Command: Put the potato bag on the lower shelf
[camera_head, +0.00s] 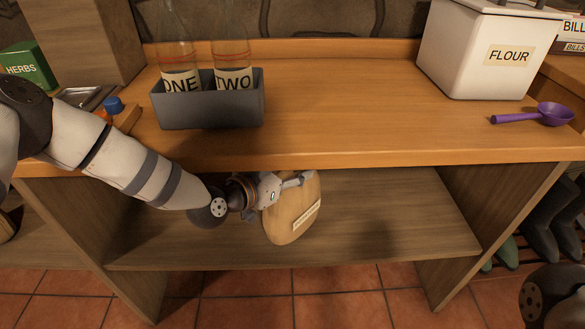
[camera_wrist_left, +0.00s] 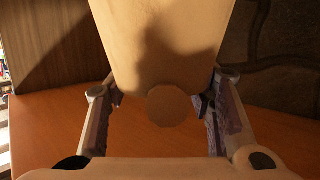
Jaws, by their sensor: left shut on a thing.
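The potato bag (camera_head: 290,217) is a tan, rounded sack with a small pale label. In the head view it is in the opening under the worktop, in front of or over the lower shelf (camera_head: 390,225). I cannot tell whether its bottom touches the shelf. My left gripper (camera_head: 297,181) is shut on the bag near its top. In the left wrist view, the bag (camera_wrist_left: 170,45) fills the space between the fingers, with a round end facing the camera. My right gripper is not in view.
The worktop (camera_head: 350,115) above carries a grey bottle holder (camera_head: 208,108), a white flour bin (camera_head: 478,50) and a purple scoop (camera_head: 540,115). Its front edge lies over my left forearm's reach. The shelf is clear right of the bag. Boots stand at the far right.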

